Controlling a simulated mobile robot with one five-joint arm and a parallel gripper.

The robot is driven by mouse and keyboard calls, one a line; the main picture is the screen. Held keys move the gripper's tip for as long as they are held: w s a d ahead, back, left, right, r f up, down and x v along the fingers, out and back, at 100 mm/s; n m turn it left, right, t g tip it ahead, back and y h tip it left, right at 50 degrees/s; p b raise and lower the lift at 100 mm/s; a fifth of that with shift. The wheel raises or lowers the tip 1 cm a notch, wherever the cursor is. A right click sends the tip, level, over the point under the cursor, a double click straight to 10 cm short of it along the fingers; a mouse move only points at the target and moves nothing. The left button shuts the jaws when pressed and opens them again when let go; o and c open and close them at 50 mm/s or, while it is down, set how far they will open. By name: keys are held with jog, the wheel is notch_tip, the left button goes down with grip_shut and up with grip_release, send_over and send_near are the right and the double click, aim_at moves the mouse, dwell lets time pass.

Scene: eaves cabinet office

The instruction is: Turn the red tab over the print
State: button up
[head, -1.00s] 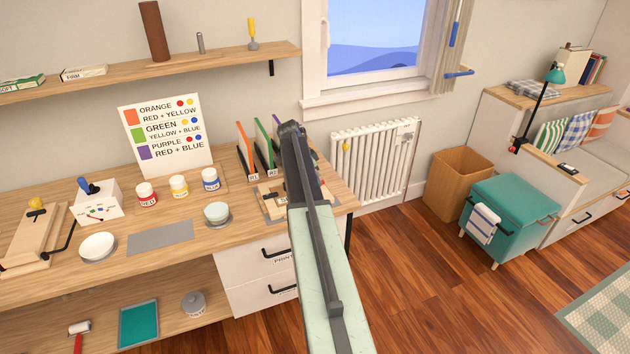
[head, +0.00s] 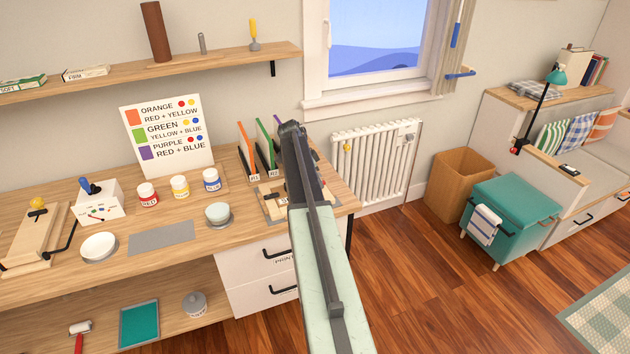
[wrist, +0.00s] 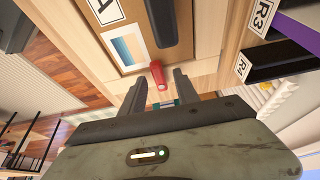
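In the wrist view, the red tab (wrist: 158,76) is a short red piece beside the lower edge of the print (wrist: 127,47), which has blue, cream and orange bands. The print lies on a brown board in a pale wooden frame (wrist: 204,50). My gripper (wrist: 161,80) is open, with one dark finger on each side of the tab. A gap shows between the tab and each finger; I cannot tell the height difference. In the head view, my arm hides the fingertips, the tab and most of the wooden frame (head: 272,208).
Upright colored boards (head: 265,142) stand in dark slots close behind my gripper. A small bowl (head: 217,212) and paint jars (head: 180,187) stand to the left on the desk.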

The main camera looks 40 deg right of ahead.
jog(key=p+v, duration=0.7)
jog(key=shift+a+r, duration=0.15)
jog(key=shift+r, duration=0.2)
